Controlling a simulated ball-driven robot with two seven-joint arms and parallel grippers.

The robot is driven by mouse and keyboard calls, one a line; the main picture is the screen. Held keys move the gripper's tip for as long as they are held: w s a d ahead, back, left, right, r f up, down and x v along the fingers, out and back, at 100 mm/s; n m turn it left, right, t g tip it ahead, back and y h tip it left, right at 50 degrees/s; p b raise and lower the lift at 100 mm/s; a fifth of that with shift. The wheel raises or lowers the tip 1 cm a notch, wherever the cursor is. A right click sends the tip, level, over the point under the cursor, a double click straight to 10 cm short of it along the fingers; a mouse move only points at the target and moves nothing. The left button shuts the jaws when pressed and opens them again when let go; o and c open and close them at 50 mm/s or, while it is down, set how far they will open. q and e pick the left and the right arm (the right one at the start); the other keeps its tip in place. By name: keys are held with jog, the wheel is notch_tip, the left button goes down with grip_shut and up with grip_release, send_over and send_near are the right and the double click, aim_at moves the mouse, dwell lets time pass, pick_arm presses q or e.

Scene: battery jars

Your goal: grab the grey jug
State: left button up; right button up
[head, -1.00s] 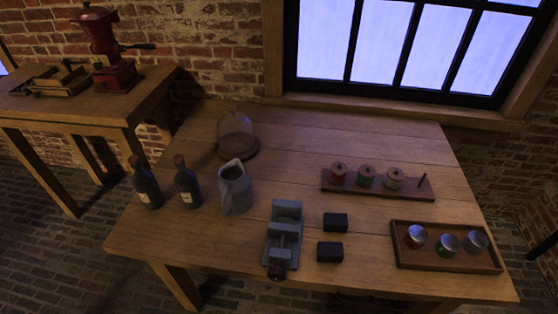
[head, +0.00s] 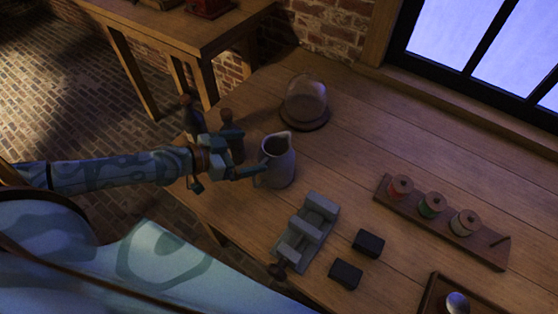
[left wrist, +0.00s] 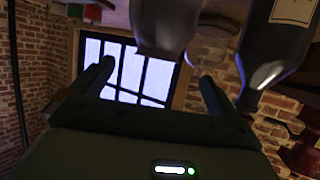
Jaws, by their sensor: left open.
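The grey jug (head: 279,163) stands upright on the wooden table, its mouth open at the top. My left gripper (head: 250,151) is open just left of it, with its fingers pointing towards the jug. One fingertip overlaps the jug's left, handle side in the head view; I cannot tell if they touch. In the left wrist view, my open fingers (left wrist: 157,72) have nothing between them, and the grey body of the jug (left wrist: 165,25) shows beyond them at the top. My right gripper is not in view.
Two dark bottles (head: 236,140) stand close behind my left gripper, partly hidden; one shows large in the wrist view (left wrist: 275,45). A glass dome (head: 305,98) stands behind the jug. A grey vise (head: 306,232), two black blocks (head: 369,243) and a spool rack (head: 488,247) lie to the right.

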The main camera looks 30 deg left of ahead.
aim_at(287, 145)
pick_arm(q)
jog(key=x, duration=0.9)
jog(key=shift+d, duration=0.2)
jog(key=shift+c, duration=0.3)
jog(key=c, duration=1.5)
